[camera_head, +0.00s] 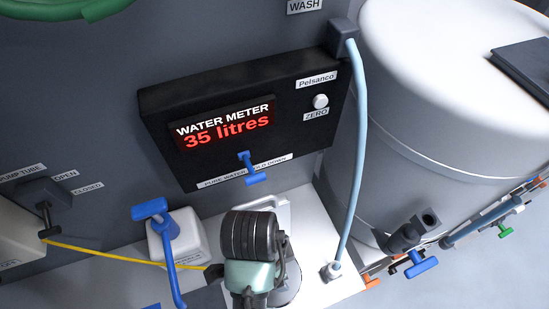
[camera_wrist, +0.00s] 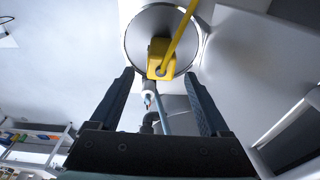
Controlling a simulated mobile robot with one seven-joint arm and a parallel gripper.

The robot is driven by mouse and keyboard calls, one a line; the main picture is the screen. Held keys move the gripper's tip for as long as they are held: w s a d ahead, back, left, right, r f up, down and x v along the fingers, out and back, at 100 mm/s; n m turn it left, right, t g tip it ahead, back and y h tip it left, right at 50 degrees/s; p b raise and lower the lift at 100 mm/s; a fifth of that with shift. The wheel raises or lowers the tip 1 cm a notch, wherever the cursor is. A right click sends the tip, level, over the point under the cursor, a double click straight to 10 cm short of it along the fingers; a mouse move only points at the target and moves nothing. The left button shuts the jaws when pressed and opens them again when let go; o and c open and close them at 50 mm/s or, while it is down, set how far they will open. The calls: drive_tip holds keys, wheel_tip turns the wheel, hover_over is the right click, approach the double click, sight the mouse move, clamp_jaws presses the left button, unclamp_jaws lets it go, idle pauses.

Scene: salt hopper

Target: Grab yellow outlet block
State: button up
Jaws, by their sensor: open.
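The yellow outlet block (camera_wrist: 161,56) shows in the wrist view, in front of a round grey disc (camera_wrist: 139,29). A yellow tube or strap (camera_wrist: 181,30) runs from it up to the top edge. My gripper (camera_wrist: 158,76) is open, with its two dark fingers pointing up the picture towards the block. The block appears between the fingertips, a little beyond them; I cannot tell the exact distance. Nothing is held. In the head view my arm hides the block, and the gripper's fingers are not clear there.
A black water meter box (camera_head: 315,127) reading 35 litres is on the grey wall. A large grey tank (camera_head: 450,120) stands right. A pale blue hose (camera_head: 360,140) drops to the white surface. A yellow line (camera_head: 120,254) and a white canister (camera_head: 190,240) are left of my arm.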

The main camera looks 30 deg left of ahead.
drive_tip(key=shift+s+f, duration=0.15)
drive_tip(key=shift+f, duration=0.15)
drive_tip(key=shift+f+p, duration=0.35)
drive_tip(key=shift+f, duration=2.2)
clamp_jaws()
